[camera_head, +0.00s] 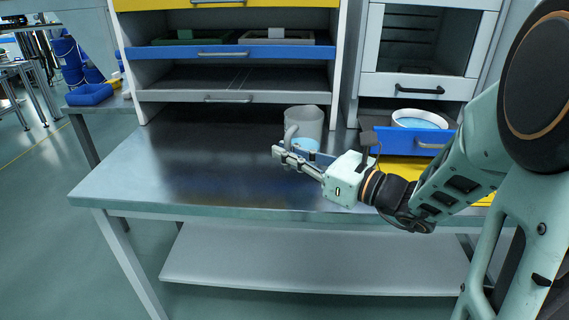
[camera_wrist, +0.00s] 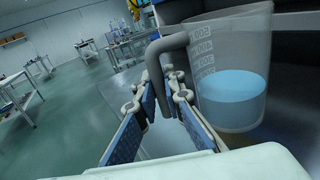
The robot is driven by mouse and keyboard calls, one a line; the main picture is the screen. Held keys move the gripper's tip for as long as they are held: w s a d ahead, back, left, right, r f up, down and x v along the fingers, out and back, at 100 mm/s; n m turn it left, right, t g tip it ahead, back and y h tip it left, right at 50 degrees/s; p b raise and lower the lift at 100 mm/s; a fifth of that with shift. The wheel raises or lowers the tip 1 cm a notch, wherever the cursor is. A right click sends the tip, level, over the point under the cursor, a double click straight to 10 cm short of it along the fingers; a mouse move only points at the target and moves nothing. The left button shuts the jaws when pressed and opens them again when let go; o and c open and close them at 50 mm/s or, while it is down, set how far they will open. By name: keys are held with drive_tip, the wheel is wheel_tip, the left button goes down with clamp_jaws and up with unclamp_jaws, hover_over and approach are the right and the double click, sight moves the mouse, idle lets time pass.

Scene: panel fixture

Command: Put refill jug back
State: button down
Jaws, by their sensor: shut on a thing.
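The refill jug (camera_head: 309,119) is a clear, grey-tinted measuring jug with blue liquid in its lower part. It is upright at the steel bench, in front of the shelf unit. My gripper (camera_head: 283,153) reaches it from the right and is shut on its handle. In the wrist view, the jug (camera_wrist: 236,70) fills the upper right, with its grey handle between the fingers of my gripper (camera_wrist: 162,88). My gripper hides part of the jug's lower side in the head view, so I cannot tell whether its base touches the bench.
The steel bench (camera_head: 170,178) is clear left of the jug. Behind it stands a shelf unit with a blue drawer (camera_head: 236,52) and a grey drawer (camera_head: 232,97). At right, a white bowl (camera_head: 420,119) with blue contents sits in an open blue drawer (camera_head: 392,142).

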drive_tip(key=shift+w+a+f+b, duration=0.2)
drive_tip(key=shift+w+f+b, duration=0.1)
drive_tip(key=shift+f, duration=0.6)
drive_tip(key=shift+w+a+f+b, duration=0.25)
drive_tip(key=shift+f+b, duration=0.1)
drive_tip(key=shift+f, duration=0.5)
drive_tip(key=shift+w+a+f+b, duration=0.15)
drive_tip(key=shift+w+f+b, duration=0.15)
drive_tip(key=shift+f, duration=0.6)
drive_tip(key=shift+f, duration=0.15)
drive_tip(key=c, duration=2)
unclamp_jaws()
drive_tip(key=shift+c, duration=0.2)
drive_tip(key=shift+d+r, duration=0.1)
drive_tip(key=shift+r, duration=0.1)
drive_tip(key=p+v, duration=0.2)
drive_tip(key=v, duration=1)
